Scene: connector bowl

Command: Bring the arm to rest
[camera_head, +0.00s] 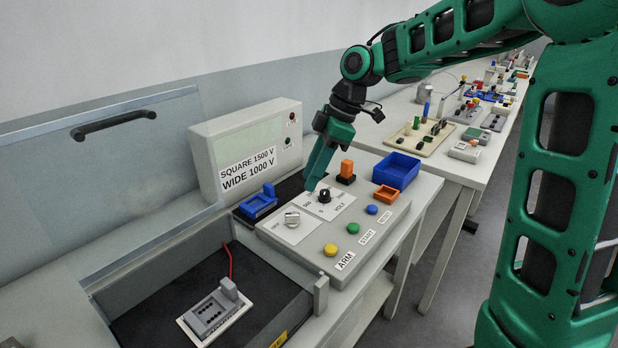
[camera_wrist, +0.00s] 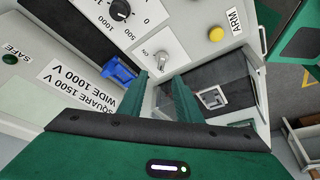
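My gripper (camera_head: 314,182) hangs from the green arm, fingers down, above the control panel (camera_head: 290,246) near the black voltage knob (camera_head: 324,196). In the wrist view my gripper (camera_wrist: 161,76) shows two green fingers with a gap and nothing held between them. The arm is bent and reaches in from the right. Whether the fingertips touch the panel is hard to tell, but they look above it.
A sign box (camera_head: 203,150) stands behind the panel. A blue connector (camera_head: 258,205), an orange block (camera_head: 347,167), an orange frame (camera_head: 386,194) and a blue bin (camera_head: 397,169) surround it. A grey multi-hole fixture (camera_head: 211,313) sits in the open dark bay. A long bench with boards extends behind.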

